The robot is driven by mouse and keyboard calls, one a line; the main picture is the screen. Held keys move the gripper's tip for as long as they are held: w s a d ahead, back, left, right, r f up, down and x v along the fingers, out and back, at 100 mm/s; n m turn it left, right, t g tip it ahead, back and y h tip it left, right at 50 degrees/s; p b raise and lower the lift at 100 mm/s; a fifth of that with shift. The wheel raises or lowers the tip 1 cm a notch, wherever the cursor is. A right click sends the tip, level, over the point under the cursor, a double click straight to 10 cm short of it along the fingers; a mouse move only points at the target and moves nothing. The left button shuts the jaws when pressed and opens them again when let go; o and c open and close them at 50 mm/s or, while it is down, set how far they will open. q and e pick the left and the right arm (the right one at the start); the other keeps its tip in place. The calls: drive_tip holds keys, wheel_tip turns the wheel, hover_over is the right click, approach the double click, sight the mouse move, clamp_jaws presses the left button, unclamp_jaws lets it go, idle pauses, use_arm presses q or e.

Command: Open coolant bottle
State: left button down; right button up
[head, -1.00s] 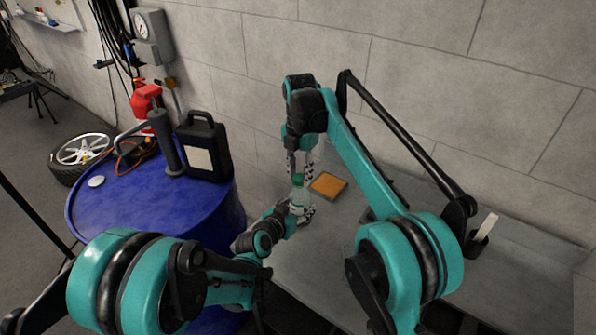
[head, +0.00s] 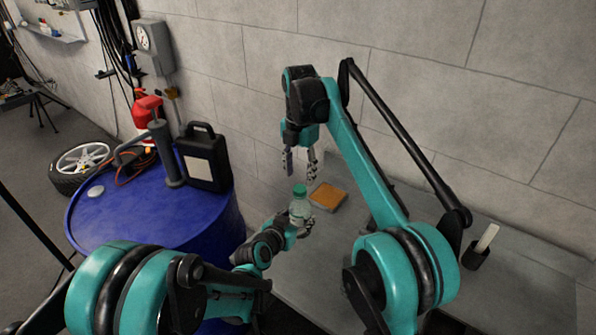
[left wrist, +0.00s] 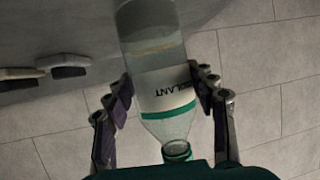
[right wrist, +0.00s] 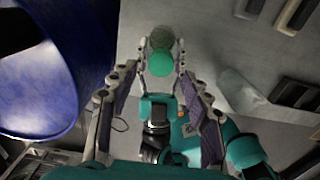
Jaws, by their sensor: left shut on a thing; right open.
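The coolant bottle (head: 298,211) is clear with a green cap (head: 299,190) on top and stands roughly upright in my left gripper (head: 301,229). In the left wrist view, the fingers are closed on both sides of the bottle (left wrist: 158,60), by its white label; the neck is partly hidden by the gripper. My right gripper (head: 300,174) is open and points down just above the cap, apart from it in the head view. In the right wrist view, the round green cap (right wrist: 160,63) lies between the fingertips.
A blue drum (head: 120,225) at left bears a black jug (head: 205,160) and a pump (head: 163,150). The block wall is close behind.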

sight(299, 187)
drive_tip(key=m, duration=0.5)
drive_tip(key=shift+r, duration=0.3)
drive_tip(key=m, duration=0.4)
drive_tip(key=shift+w+a+r+m, duration=0.1)
drive_tip(key=shift+a+r+m, duration=0.05)
drive_tip(key=shift+r+m, duration=0.15)
drive_tip(key=m, duration=0.7)
drive_tip(key=shift+r, duration=0.4)
drive_tip(key=m, duration=0.7)
drive_tip(key=shift+a+r, duration=0.1)
drive_tip(key=shift+r, duration=0.25)
drive_tip(key=m, duration=0.4)
drive_tip(key=shift+r, duration=0.25)
drive_tip(key=m, duration=0.3)
drive_tip(key=shift+r+m, duration=0.15)
drive_tip(key=shift+m, duration=0.15)
drive_tip(key=shift+f+m, duration=0.3)
drive_tip(key=shift+f, duration=3.7)
